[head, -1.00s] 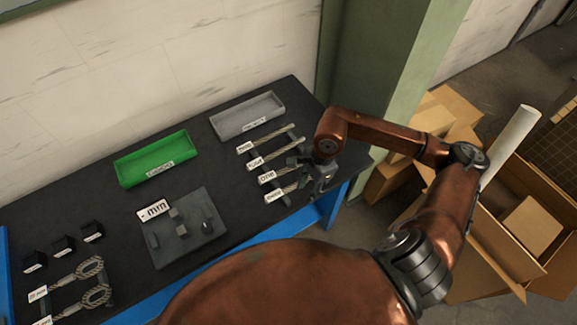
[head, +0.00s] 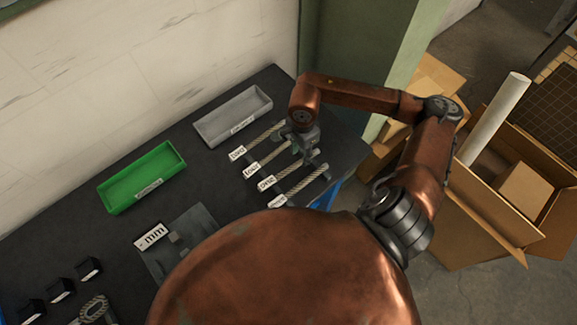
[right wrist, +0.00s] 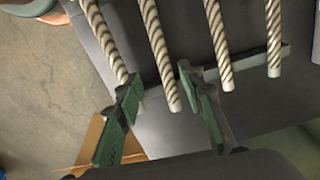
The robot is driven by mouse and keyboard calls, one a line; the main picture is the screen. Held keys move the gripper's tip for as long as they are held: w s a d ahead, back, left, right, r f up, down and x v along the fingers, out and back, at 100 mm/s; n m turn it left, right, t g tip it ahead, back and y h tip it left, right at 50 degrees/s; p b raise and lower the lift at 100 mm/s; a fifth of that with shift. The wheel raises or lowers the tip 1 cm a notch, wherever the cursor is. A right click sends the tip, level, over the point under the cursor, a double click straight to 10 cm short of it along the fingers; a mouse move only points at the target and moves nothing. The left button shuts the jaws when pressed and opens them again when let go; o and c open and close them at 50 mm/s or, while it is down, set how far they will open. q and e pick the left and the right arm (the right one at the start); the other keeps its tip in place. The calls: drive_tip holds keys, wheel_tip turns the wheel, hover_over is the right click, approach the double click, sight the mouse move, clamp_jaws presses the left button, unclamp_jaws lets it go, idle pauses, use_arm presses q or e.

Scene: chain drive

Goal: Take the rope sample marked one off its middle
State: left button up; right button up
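The rope sample marked one (head: 285,174) lies among several similar labelled rope samples on a dark rack in the head view. Its white tag (head: 266,184) is at its left end. My right gripper (head: 309,160) is above the right-hand ends of the samples and hides part of them. In the right wrist view my right gripper (right wrist: 165,120) is open and empty. The bare end of one rope (right wrist: 160,55) shows between its two fingers. The left finger overlaps the neighbouring rope (right wrist: 104,42); I cannot tell if they touch. No tags are readable there. My left gripper is not in view.
A green tray (head: 106,194) and a grey tray (head: 200,128) stand at the back of the dark table (head: 205,175). A grey plate with a "mm" tag (head: 151,236) lies left of the samples. Cardboard boxes (head: 480,225) stand on the floor at right.

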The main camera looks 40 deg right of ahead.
sight(298, 162)
drive_tip(key=shift+w+a+f+p, duration=0.1)
drive_tip(key=shift+f+p, duration=0.05)
drive_tip(key=shift+f, duration=0.35)
drive_tip(key=shift+w+a+f+p, duration=0.1)
drive_tip(key=shift+f+p, duration=0.05)
drive_tip(key=shift+f, duration=0.35)
wheel_tip(298, 162, down, 3)
drive_tip(key=shift+w+r, duration=0.15)
drive_tip(key=shift+r, duration=0.05)
drive_tip(key=shift+d+f, duration=0.1)
drive_tip(key=shift+f, duration=0.4)
drive_tip(key=c, duration=0.8)
use_arm(q)
drive_tip(key=shift+s+r, duration=0.4)
drive_tip(key=shift+r, duration=0.2)
use_arm(e)
clamp_jaws()
